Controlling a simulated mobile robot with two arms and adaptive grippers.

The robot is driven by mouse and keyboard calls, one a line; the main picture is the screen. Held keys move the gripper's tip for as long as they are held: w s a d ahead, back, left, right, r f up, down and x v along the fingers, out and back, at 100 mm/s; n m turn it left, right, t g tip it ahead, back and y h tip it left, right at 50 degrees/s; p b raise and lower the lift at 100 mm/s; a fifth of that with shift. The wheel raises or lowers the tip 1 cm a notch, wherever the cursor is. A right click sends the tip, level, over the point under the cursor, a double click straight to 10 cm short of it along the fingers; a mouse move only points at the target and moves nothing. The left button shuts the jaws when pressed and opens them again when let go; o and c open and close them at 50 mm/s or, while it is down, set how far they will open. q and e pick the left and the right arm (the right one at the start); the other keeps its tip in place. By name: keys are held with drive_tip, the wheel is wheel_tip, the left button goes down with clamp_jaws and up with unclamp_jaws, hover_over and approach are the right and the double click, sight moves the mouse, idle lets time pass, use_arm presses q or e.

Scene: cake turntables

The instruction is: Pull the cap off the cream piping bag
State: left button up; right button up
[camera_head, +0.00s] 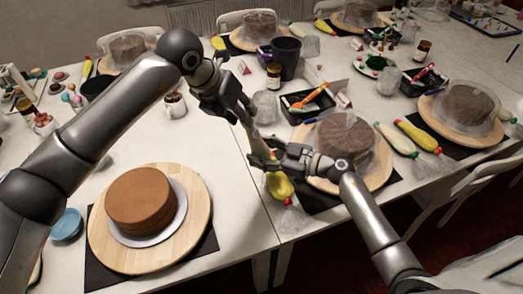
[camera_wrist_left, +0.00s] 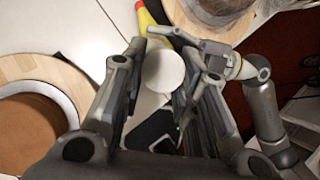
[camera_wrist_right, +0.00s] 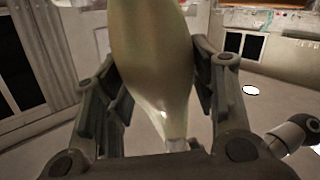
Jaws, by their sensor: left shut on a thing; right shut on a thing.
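The cream piping bag (camera_head: 255,137) is held above the table between my two grippers. My left gripper (camera_head: 240,112) is shut on its upper end. In the left wrist view a white round end (camera_wrist_left: 165,72) shows between the fingers; I cannot tell whether it is the cap or the bag itself. My right gripper (camera_head: 265,158) is lower and shut on the bag. In the right wrist view the pale bag (camera_wrist_right: 150,60) stands between the fingers and narrows to a clear end at the bottom. No separate cap can be made out.
A yellow bag (camera_head: 280,187) lies on the table below my right gripper. A brown cake (camera_head: 140,201) on a wooden turntable (camera_head: 115,252) stands at left. A covered cake (camera_head: 345,139) and a black tray (camera_head: 308,104) are at right. A dark cup (camera_head: 286,58) stands behind.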

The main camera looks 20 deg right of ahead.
use_arm(q)
drive_tip(key=shift+a+r, duration=0.25)
drive_tip(key=shift+r, duration=0.65)
drive_tip(key=shift+a+r, duration=0.3)
drive_tip(key=shift+r, duration=0.65)
drive_tip(key=shift+a+r, duration=0.25)
drive_tip(key=shift+r, duration=0.65)
